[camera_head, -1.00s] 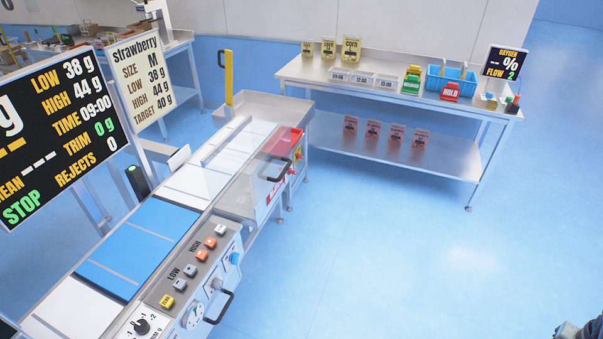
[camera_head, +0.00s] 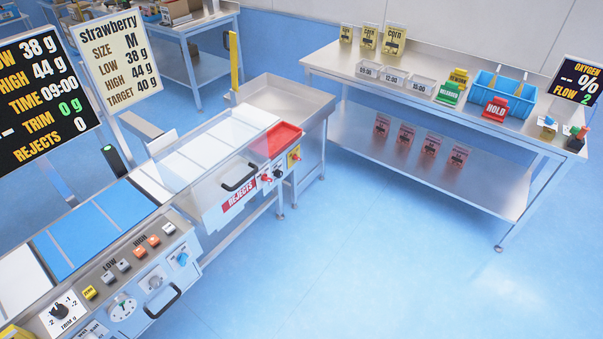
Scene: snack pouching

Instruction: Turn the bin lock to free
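The rejects bin (camera_head: 222,200) is a clear-fronted box with a black handle and a red REJECTS label, set in the side of the conveyor line. Just right of the label are a small red knob (camera_head: 266,178) and a small dark knob (camera_head: 279,173). Further right, a yellow plate (camera_head: 294,156) carries a red knob. The knobs are too small for me to read their settings or tell which is the bin lock. My gripper is not in view.
A control panel (camera_head: 130,285) with buttons, dials and a protruding black handle is at the lower left. A steel bench (camera_head: 440,105) with pouches, signs and a blue bin (camera_head: 503,93) stands at the back right. The blue floor (camera_head: 370,265) between them is clear.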

